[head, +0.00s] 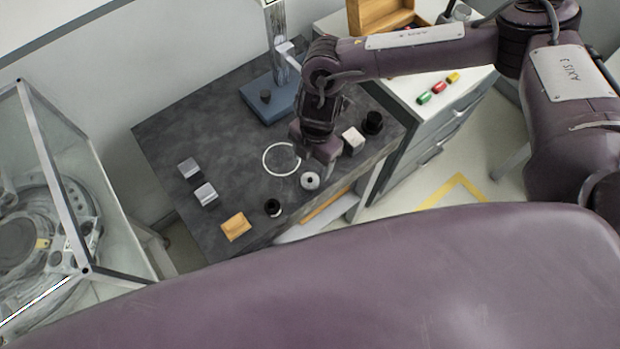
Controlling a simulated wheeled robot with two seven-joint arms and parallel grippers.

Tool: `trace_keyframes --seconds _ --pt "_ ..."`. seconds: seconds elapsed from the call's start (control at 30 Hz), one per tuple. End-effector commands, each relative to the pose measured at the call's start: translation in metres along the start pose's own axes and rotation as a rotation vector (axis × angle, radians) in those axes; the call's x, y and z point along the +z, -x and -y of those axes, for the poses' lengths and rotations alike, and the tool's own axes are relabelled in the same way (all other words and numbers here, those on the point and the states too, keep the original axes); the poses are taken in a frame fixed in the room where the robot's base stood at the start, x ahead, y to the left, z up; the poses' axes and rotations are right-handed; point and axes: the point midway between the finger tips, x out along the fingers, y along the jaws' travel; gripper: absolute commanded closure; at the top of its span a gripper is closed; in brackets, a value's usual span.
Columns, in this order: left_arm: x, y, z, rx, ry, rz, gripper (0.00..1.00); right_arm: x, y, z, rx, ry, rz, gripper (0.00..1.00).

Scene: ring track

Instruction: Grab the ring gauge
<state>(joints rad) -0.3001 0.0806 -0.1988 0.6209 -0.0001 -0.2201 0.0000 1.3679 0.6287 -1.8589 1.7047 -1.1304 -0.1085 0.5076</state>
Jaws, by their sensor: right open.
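A small silver ring with a dark centre hole, which looks like the ring gauge (310,181), lies on the dark grey table near its front edge. My right gripper (314,160) reaches down over the table from the upper right, just behind the ring gauge in the picture. It is open, and nothing shows between its fingers. The fingertips are small and partly hidden by the gripper body, so I cannot tell their height above the table. My left gripper is out of view.
A thin white circle (264,160) is on the table (190,130) left of the gripper. A white block (353,140) and a black cylinder (373,122) stand close right. Two metal blocks, a wooden block (236,226) and a small black piece (273,207) lie left. A blue-based stand (262,104) is behind.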

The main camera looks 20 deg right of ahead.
Motion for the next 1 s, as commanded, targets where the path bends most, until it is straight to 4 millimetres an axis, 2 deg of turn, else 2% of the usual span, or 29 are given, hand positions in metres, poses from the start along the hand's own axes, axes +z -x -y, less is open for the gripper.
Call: trace_keyframes --seconds 0.3,0.43,0.73,1.0 --pt "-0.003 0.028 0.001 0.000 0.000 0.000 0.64 -0.002 -0.037 0.006 -0.002 0.004 0.002 0.32" --pt "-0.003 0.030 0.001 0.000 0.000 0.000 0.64 -0.002 -0.057 0.005 0.000 0.003 0.000 0.32" --pt "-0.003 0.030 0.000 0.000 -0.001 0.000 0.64 -0.001 -0.064 0.005 0.004 0.003 0.000 0.32" --pt "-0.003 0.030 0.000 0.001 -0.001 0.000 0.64 -0.001 -0.064 0.005 0.004 0.003 0.000 0.66"
